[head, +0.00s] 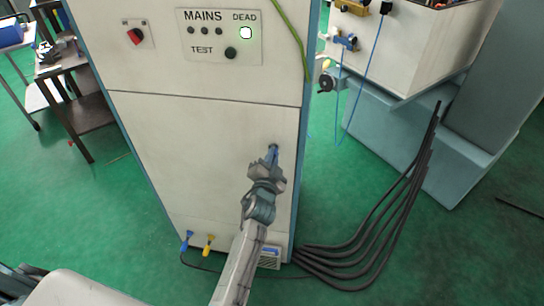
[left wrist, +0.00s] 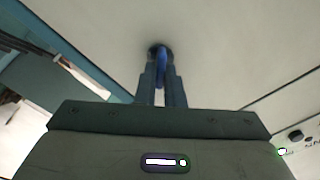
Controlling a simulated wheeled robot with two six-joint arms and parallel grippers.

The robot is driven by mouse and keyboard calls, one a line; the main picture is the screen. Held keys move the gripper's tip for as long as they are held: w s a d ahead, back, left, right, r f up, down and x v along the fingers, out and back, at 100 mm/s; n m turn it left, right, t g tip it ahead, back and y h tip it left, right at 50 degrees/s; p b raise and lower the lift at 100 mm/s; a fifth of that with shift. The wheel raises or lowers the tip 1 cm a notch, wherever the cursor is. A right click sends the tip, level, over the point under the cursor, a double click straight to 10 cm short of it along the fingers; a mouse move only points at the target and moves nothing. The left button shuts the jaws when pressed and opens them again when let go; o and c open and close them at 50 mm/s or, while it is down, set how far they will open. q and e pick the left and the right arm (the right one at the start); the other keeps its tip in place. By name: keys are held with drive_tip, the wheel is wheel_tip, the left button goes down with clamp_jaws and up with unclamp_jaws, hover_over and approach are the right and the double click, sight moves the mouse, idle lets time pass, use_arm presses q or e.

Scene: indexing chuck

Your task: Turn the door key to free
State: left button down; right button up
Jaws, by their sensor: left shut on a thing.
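The door key (head: 274,148) is blue and sits in the lock near the right edge of the pale cabinet door (head: 190,150). My left gripper (head: 271,159) is at the lock with its fingers shut on the key. In the left wrist view the blue key (left wrist: 160,66) shows between the two fingers of the left gripper (left wrist: 161,80), in front of a dark round lock (left wrist: 156,49). The fingers hide part of the key. Any lock markings are too small or hidden to read. My right gripper is not in view.
Above the door is a panel with a lit DEAD lamp (head: 246,33), a TEST button (head: 231,53) and a red switch (head: 136,36). Blue (head: 187,241) and yellow (head: 208,244) items are low on the cabinet. Thick black cables (head: 405,195) run along the floor at right.

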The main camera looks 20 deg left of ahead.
use_arm(q)
drive_tip(key=shift+w+r+m+p, duration=0.1)
drive_tip(key=shift+m+p, duration=0.55)
drive_tip(key=shift+m, duration=3.65)
